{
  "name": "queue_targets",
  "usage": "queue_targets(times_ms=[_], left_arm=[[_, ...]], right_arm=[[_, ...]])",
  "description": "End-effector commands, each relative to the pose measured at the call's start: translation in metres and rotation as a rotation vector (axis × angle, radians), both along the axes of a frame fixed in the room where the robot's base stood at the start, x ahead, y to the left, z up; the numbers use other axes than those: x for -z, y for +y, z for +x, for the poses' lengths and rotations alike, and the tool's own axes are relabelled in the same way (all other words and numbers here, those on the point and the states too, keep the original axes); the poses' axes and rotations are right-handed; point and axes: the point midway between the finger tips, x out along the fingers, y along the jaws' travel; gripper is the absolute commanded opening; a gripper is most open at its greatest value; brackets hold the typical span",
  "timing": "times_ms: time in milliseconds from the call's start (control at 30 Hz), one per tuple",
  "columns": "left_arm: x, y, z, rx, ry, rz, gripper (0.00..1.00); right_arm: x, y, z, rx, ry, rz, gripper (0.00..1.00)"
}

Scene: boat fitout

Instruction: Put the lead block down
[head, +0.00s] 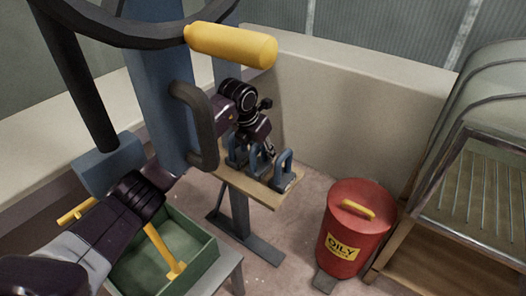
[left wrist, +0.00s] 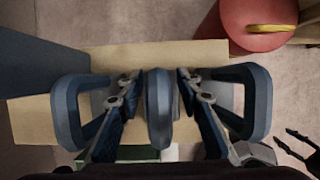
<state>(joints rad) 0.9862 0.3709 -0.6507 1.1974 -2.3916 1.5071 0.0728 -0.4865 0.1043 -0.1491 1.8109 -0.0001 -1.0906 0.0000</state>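Several grey lead blocks with blue loop handles stand on a wooden shelf (head: 232,178). In the left wrist view one handle is at the left (left wrist: 68,110), one in the middle (left wrist: 159,110) and one at the right (left wrist: 262,100). The right-hand block (head: 285,175) shows most clearly in the head view. My left gripper (left wrist: 159,76) has its fingers on either side of the middle handle, with small gaps showing between fingers and handle. It also shows over the shelf in the head view (head: 267,150). My right gripper (left wrist: 283,138) shows at the wrist view's right edge, fingers apart and empty.
A blue post (head: 160,80) with a dark wheel and yellow grip (head: 230,45) stands before the shelf. A green bin (head: 205,258) with yellow-handled tools is below left. A red oily-waste can (head: 350,235) stands on the floor to the right, beside a wooden cabinet.

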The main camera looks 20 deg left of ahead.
Motion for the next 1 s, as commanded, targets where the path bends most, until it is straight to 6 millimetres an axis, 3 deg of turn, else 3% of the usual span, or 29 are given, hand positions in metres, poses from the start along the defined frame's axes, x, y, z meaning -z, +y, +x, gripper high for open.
queue_targets(times_ms=[267, 367, 700, 1000], left_arm=[[-0.005, 0.001, -0.001, 0.0, -0.001, 0.001, 0.33], [-0.017, 0.003, -0.005, 0.0, -0.004, 0.001, 0.33], [-0.083, 0.013, -0.03, 0.0, -0.004, 0.002, 0.33], [-0.11, 0.016, -0.042, 0.0, 0.0, 0.001, 0.33]], right_arm=[[-0.001, -0.001, 0.002, 0.0, -0.003, 0.0, 0.4], [0.0, -0.001, 0.003, 0.0, -0.006, -0.001, 0.4], [0.03, -0.003, -0.007, -0.004, 0.011, -0.005, 0.4], [0.04, -0.003, -0.013, -0.004, 0.018, -0.004, 0.4]])
